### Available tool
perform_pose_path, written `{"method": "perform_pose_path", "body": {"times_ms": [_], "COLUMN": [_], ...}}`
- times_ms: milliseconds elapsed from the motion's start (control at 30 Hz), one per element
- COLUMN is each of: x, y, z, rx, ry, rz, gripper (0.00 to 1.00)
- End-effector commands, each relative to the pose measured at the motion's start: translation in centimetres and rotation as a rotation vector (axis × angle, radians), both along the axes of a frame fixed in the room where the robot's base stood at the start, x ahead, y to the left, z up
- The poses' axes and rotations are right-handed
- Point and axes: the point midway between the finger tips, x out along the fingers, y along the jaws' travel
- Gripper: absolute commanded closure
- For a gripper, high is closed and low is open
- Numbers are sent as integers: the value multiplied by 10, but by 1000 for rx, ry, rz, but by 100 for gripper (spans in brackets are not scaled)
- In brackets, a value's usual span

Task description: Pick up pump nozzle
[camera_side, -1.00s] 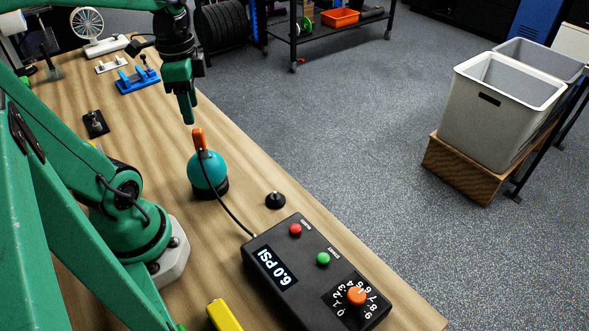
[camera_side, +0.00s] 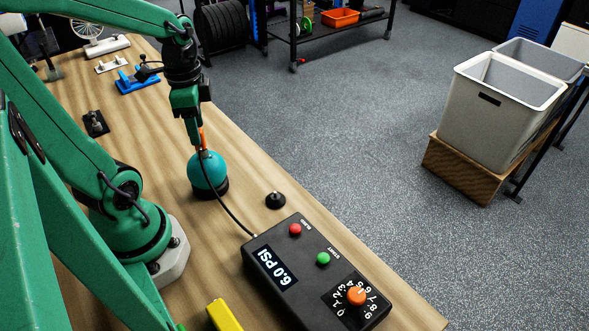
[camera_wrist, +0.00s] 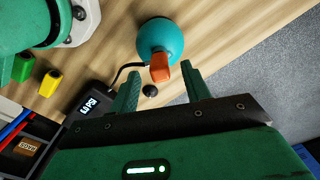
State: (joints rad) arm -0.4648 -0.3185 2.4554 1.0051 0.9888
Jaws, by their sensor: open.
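The pump nozzle (camera_side: 203,137) is orange and stands upright in the top of a teal ball (camera_side: 208,170), which rests on a black base. A black hose runs from the nozzle to the pump box (camera_side: 318,275). My gripper (camera_side: 196,143) is open and points down at the nozzle, partly hiding it in the side view. In the wrist view the nozzle (camera_wrist: 160,70) shows between the two green fingertips, with a gap on each side. The ball (camera_wrist: 160,38) lies just beyond them. I cannot tell the exact depth of the fingers along the nozzle.
The pump box reads 6.0 PSI and has red and green buttons and an orange dial (camera_side: 356,296). A small black stand (camera_side: 275,200) sits near the ball. A yellow item (camera_side: 224,316) lies at the front. A blue fixture (camera_side: 137,82) stands further back. Bare wood surrounds the ball.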

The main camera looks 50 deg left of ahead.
Motion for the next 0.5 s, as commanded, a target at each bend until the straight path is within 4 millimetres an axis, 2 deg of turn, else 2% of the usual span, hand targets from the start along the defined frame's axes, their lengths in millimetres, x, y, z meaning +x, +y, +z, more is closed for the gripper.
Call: {"method": "perform_pose_path", "body": {"times_ms": [200,500], "x": [0,0], "y": [-1,0], "z": [-21,-26], "rx": [-1,0], "ry": [2,0], "rz": [0,1], "gripper": [53,53]}}
